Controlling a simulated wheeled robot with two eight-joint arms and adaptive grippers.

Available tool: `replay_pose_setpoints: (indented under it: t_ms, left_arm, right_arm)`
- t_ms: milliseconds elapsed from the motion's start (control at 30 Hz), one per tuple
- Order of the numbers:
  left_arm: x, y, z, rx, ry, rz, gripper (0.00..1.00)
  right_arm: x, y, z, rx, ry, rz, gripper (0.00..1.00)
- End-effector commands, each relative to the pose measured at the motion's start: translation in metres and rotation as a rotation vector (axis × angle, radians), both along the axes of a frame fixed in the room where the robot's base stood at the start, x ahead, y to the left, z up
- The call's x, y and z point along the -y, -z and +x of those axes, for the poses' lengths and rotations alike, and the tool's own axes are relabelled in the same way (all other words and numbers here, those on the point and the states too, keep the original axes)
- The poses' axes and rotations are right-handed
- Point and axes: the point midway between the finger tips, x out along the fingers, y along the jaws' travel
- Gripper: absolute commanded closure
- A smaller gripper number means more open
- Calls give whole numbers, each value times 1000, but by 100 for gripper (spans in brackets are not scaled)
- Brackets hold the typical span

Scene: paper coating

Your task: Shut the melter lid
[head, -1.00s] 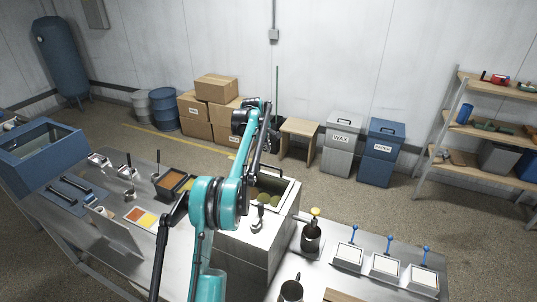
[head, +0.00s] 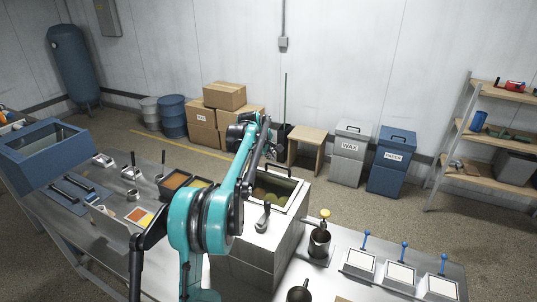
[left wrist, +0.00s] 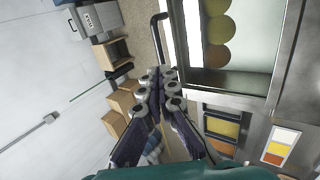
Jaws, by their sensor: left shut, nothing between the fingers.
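The melter (head: 249,258) is a pale box in the middle of the head view, with its top open. Yellow-green round pieces (head: 262,194) show inside; they also show in the left wrist view (left wrist: 220,28). A black handle (head: 277,167) stands at the melter's far edge, and it shows in the left wrist view (left wrist: 157,30). The lid panel itself is hard to make out; I cannot tell its exact angle. My left gripper (head: 271,151) is beyond the opening, close to the handle. In the left wrist view its fingers (left wrist: 160,82) are together and empty, apart from the handle.
A steel worktable with colour trays (head: 174,179) lies left of the melter.

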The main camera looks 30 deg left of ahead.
Motion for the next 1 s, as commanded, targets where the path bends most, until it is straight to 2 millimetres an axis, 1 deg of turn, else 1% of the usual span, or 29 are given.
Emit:
replay_pose_setpoints:
  t_ms: [33,200,400,600,900,1000]
  left_arm:
    - [-1,10,7,0,1,1,100]
    - [-3,39,27,0,0,0,100]
    - [-4,61,43,0,0,0,100]
    - [-5,69,49,-1,0,0,100]
    - [-5,70,49,-1,0,0,100]
    - [-5,77,51,-1,0,0,100]
  right_arm:
    - [0,1,0,0,0,0,60]
    - [0,1,0,0,0,0,60]
    - [0,1,0,0,0,0,60]
    - [0,1,0,0,0,0,60]
    - [0,2,0,0,0,0,60]
    - [0,5,0,0,0,0,60]
